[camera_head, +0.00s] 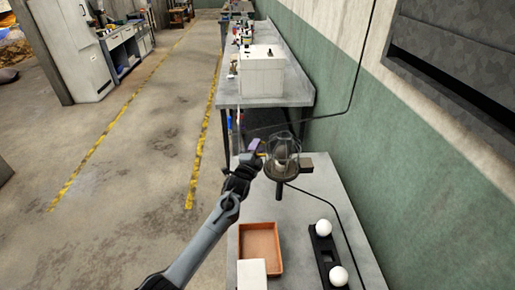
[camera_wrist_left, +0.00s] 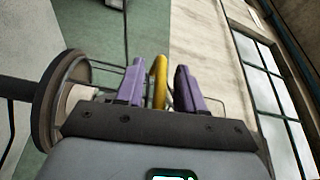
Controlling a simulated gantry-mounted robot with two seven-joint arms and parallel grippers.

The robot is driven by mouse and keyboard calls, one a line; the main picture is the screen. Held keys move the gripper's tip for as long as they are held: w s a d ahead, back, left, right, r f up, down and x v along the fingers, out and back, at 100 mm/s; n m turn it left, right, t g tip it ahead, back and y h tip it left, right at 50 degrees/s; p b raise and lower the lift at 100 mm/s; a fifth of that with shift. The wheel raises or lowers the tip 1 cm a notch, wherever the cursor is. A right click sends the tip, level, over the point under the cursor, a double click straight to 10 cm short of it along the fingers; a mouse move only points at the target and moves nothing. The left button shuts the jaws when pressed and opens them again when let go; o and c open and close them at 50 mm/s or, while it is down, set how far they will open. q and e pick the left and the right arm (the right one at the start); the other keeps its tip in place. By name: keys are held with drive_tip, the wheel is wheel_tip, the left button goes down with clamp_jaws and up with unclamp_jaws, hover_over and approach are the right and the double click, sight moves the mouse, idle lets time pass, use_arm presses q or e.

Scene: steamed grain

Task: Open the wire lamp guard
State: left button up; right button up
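The lamp (camera_head: 281,170) with its wire guard (camera_head: 284,143) stands over the back of the near grey table. The guard looks closed around the bulb in the head view. My left gripper (camera_head: 257,147) is at the left side of the guard. In the left wrist view its purple fingers (camera_wrist_left: 160,85) are apart, with a yellow bar (camera_wrist_left: 159,80) between them and small gaps showing. Thin guard wires also show there (camera_wrist_left: 217,100), and the round lamp base (camera_wrist_left: 58,100) is at the left. Whether the fingers touch the bar is hard to tell. My right gripper is not in view.
On the near table are an orange tray (camera_head: 276,250), a white box (camera_head: 251,275) and a black holder (camera_head: 324,250) with two white bulbs (camera_head: 323,228). A dark cable (camera_head: 330,208) runs from the lamp. A green wall (camera_head: 400,160) borders the right.

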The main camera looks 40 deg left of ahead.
use_arm(q)
drive_tip(key=shift+w+a, duration=0.15)
drive_tip(key=shift+w, duration=0.4)
drive_tip(key=shift+c, duration=0.2)
drive_tip(key=shift+r, duration=0.1)
clamp_jaws()
